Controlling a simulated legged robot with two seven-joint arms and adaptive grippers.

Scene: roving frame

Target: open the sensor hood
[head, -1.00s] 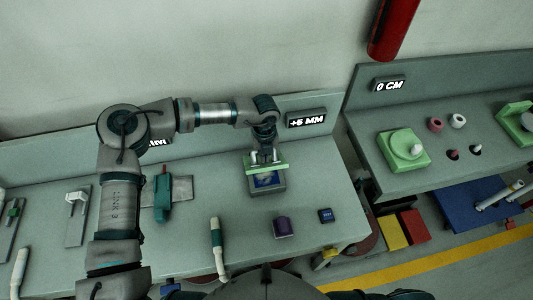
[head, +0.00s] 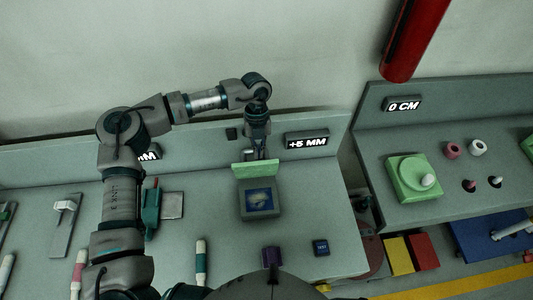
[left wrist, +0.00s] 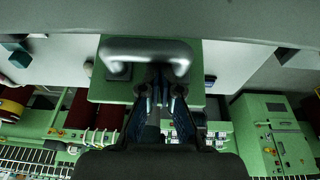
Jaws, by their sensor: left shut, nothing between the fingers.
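The sensor hood is a green lid (head: 256,170) on a grey box (head: 244,203) near the back of the bench. It stands raised at the box's back edge, and a blue panel (head: 261,198) shows inside. My left gripper (head: 255,154) is at the lid's far side, with its tips partly hidden by it. In the left wrist view the hood's green face (left wrist: 108,92) carries a grey bar handle (left wrist: 150,46). My shut, empty fingers (left wrist: 160,88) are at this handle; whether they touch it I cannot tell. My right gripper is not in view.
A "+5 MM" sign (head: 307,142) stands behind the box. A purple block (head: 271,257) and a dark blue block (head: 321,247) lie in front. A green-and-white handle (head: 201,262) stands at front left. A second bench (head: 440,205) is at right.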

